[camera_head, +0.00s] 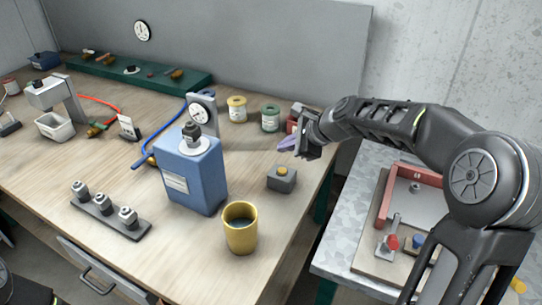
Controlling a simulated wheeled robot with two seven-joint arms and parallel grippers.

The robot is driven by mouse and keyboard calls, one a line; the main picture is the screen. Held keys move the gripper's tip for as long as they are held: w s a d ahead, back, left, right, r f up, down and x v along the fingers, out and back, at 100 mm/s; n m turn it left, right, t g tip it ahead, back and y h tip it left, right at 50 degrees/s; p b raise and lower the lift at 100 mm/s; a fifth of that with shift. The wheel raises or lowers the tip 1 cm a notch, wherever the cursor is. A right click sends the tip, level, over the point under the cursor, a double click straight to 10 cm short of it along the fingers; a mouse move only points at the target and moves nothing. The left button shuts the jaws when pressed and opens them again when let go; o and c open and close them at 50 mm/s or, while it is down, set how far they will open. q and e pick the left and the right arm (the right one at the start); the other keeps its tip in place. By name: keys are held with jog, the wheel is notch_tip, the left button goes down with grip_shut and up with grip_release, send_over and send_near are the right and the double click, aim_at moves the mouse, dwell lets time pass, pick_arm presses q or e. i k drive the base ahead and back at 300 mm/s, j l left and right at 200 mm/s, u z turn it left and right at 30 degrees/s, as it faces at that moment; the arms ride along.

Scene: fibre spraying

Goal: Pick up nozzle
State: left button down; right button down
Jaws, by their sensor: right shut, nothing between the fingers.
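Several grey metal nozzles stand upright in a row on a dark rack (98,208) at the front left of the wooden table. The nearest to the front is the right-hand nozzle (128,217); the left-hand nozzle (80,190) stands at the rack's far end. My right gripper (287,144) is over the table's right side, above and behind a grey box with a yellow button. It is shut and empty, well apart from the nozzles, with the blue canister between. Its fingertip area looks purple. My left gripper is not in view.
A blue canister (190,175) and a yellow cup (240,232) stand right of the rack. The grey button box (282,179) sits near the right edge. Jars (270,118) stand behind; a metal side table (345,230) holds a red-framed fixture.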

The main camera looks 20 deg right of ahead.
aim_at(191, 132)
jog(key=k, duration=1)
